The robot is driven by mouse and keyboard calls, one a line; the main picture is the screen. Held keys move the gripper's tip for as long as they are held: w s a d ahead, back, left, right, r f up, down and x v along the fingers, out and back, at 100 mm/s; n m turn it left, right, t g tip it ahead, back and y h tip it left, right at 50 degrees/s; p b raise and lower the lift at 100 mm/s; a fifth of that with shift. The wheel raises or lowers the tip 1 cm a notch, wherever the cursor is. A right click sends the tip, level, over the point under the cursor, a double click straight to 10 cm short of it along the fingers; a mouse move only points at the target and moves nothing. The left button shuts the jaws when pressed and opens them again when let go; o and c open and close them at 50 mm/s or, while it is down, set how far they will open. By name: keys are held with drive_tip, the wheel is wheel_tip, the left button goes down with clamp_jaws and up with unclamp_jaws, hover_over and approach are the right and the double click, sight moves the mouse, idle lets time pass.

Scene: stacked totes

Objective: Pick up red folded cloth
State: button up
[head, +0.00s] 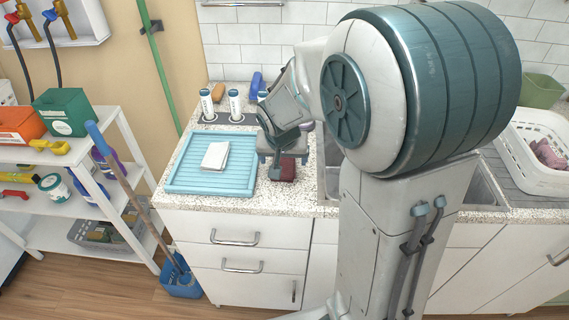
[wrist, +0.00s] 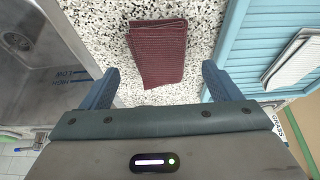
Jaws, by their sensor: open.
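The red folded cloth (wrist: 157,54) lies on the speckled countertop, between the sink and the blue tray. It shows as a dark red ribbed rectangle in the wrist view. In the head view the red cloth (head: 284,170) is partly hidden by my gripper (head: 277,163). In the wrist view my gripper (wrist: 163,90) is open, with its two blue fingers apart. The cloth lies ahead of the gap between the fingers, and nothing is seen between the tips. I cannot tell the exact height above the counter.
A light blue ribbed tray (head: 186,182) stands left of the red cloth with a white folded cloth (head: 215,155) on it. A steel sink (wrist: 45,75) is on the other side. Several bottles and a brown sponge (head: 218,92) stand behind. A white basket (head: 530,172) is far right.

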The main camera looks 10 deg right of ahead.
drive_tip(key=shift+x, duration=1.45)
drive_tip(key=shift+d, duration=0.1)
drive_tip(key=c, duration=1.1)
drive_tip(key=shift+c, duration=0.2)
drive_tip(key=shift+r, duration=0.1)
drive_tip(key=shift+r, duration=0.4)
drive_tip(key=r, duration=0.2)
drive_tip(key=d+r, duration=0.1)
drive_tip(key=r, duration=0.1)
drive_tip(key=s+d+r+b, duration=0.1)
drive_tip(key=s+d+r, duration=0.1)
drive_tip(key=d+r, duration=0.4)
drive_tip(key=d, duration=0.4)
drive_tip(key=shift+s, duration=0.4)
